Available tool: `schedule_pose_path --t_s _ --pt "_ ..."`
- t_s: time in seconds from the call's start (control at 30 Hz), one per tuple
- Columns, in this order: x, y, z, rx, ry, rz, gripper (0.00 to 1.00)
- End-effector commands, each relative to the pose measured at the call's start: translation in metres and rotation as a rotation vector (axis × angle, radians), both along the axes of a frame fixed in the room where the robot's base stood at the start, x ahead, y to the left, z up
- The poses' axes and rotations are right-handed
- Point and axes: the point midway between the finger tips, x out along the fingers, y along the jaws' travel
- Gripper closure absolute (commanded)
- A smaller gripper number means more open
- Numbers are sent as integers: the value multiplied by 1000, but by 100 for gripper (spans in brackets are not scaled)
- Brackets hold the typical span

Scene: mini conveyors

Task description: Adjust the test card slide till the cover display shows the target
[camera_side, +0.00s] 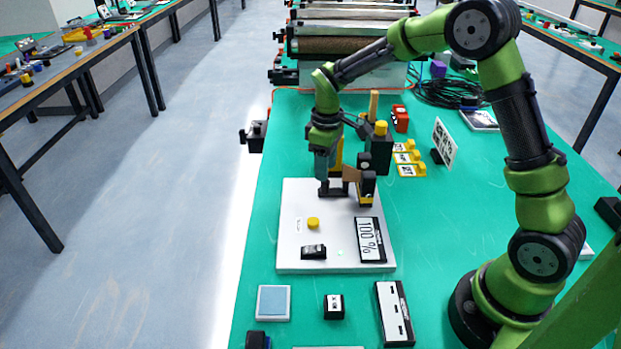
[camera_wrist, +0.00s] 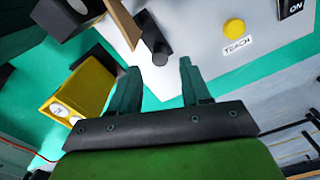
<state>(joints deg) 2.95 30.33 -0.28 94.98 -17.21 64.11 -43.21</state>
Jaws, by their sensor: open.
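A white board (camera_side: 290,240) lies on the green bench and carries the display (camera_side: 371,240), which reads "100 %". A brown card-like piece (camera_side: 352,174) stands at the board's far edge, beside a black block (camera_side: 366,188); in the wrist view, the brown piece (camera_wrist: 122,22) is at the top. A dark cylindrical knob (camera_wrist: 160,50) lies just ahead of the fingertips, near the brown piece; whether they are joined is unclear. My gripper (camera_wrist: 160,70) is open, its fingers apart with nothing visibly clamped. In the side view it is low over the board's far part, its fingertips hard to separate from the black parts.
The board also holds a yellow button (camera_side: 313,222) labelled TEACH and a black rocker switch (camera_side: 313,252). A yellow box (camera_wrist: 85,90) is left of my fingers. Yellow tags (camera_side: 408,160) and a standing card (camera_side: 445,143) are behind. Small items lie in front.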

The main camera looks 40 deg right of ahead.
Motion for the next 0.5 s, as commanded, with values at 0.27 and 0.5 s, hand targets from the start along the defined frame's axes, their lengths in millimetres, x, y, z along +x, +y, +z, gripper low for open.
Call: schedule_pose_path --t_s 0.27,0.5 --pt "0 0 -43 0 2 -1 53" --pt "0 0 -53 0 0 0 53"
